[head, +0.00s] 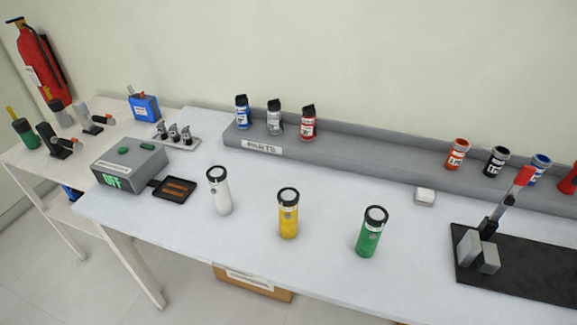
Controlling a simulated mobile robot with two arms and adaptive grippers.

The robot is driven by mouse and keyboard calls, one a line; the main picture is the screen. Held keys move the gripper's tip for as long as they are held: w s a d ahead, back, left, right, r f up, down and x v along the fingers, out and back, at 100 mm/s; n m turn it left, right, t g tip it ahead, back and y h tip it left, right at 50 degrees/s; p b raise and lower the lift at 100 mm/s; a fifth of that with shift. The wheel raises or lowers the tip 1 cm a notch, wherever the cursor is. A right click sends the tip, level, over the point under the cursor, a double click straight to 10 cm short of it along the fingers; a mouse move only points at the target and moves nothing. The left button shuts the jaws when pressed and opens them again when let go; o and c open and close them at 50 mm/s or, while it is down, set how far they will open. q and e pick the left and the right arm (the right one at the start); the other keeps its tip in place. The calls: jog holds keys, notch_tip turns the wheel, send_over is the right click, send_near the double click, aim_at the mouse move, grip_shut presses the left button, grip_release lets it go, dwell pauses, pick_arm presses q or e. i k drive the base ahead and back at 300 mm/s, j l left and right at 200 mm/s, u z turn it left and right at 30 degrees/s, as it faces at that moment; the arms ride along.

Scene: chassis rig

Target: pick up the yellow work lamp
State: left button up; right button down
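The yellow work lamp (288,214) stands upright near the middle of the white table (330,175). It is a short cylinder with a dark ring and pale lens on top and a small label. A white lamp (220,192) of the same shape stands to its left. A green one (370,234) stands to its right. All three stand apart from each other. Neither of my grippers shows in the head view.
A grey shelf marked PARTS (345,155) with several small containers runs along the back. A grey box reading OFF (130,165) and a dark tray (174,189) sit at left. A black mat (520,270) with a red-handled clamp lies at right. Table around the lamps is clear.

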aim_at(287, 227)
jog(key=k+l+z, duration=0.1)
jog(key=l, duration=0.3)
jog(key=k+l+z, duration=0.15)
jog(key=l, duration=0.2)
jog(key=k+l+z, duration=0.1)
jog(key=l, duration=0.3)
jog(key=k+l+z, duration=0.1)
jog(key=l, duration=0.35)
